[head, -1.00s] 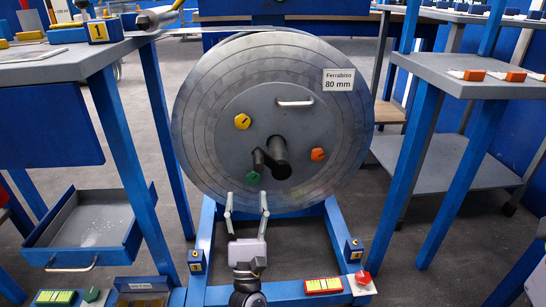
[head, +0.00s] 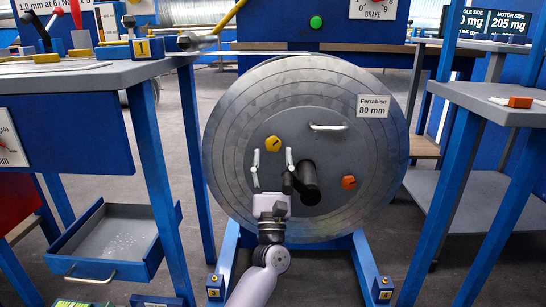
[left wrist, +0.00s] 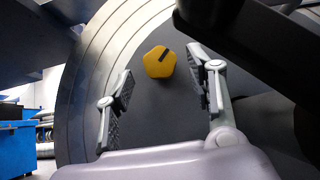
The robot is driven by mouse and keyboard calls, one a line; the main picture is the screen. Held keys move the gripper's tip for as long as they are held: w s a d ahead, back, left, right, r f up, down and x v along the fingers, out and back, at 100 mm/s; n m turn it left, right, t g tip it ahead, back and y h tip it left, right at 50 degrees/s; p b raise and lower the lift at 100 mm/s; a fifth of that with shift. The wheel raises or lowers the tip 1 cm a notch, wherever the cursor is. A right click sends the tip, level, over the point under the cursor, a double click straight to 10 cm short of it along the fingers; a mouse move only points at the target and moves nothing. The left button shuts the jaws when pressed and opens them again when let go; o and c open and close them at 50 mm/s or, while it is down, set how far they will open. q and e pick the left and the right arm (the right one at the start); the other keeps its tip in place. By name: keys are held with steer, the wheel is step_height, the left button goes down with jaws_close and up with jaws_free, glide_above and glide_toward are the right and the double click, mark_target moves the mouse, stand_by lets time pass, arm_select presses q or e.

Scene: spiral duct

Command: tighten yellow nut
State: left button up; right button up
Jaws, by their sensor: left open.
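The yellow nut (head: 273,143) sits on the face of the large grey disc, left of the dark central shaft. It has a dark mark on it. It also shows in the left wrist view (left wrist: 159,62), beyond and between my fingers. My left gripper (head: 272,163) is open, its fingers pointing up, just below the nut in the head view. In the left wrist view the open fingers (left wrist: 162,88) are apart from the nut, with nothing between the pads. The green nut seen earlier is hidden behind my gripper. My right gripper is not in view.
Workbenches stand left (head: 90,75) and right (head: 500,105). An open drawer (head: 110,240) is at lower left.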

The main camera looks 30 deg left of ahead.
arm_select(q)
steer(key=shift+w+a+r, duration=0.2)
steer(key=shift+w+r, duration=0.15)
steer(key=shift+w+a+r, duration=0.2)
steer(key=shift+w+r, duration=0.1)
steer(key=shift+r, duration=0.05)
steer(key=c, duration=1.1)
steer(key=shift+c, duration=0.2)
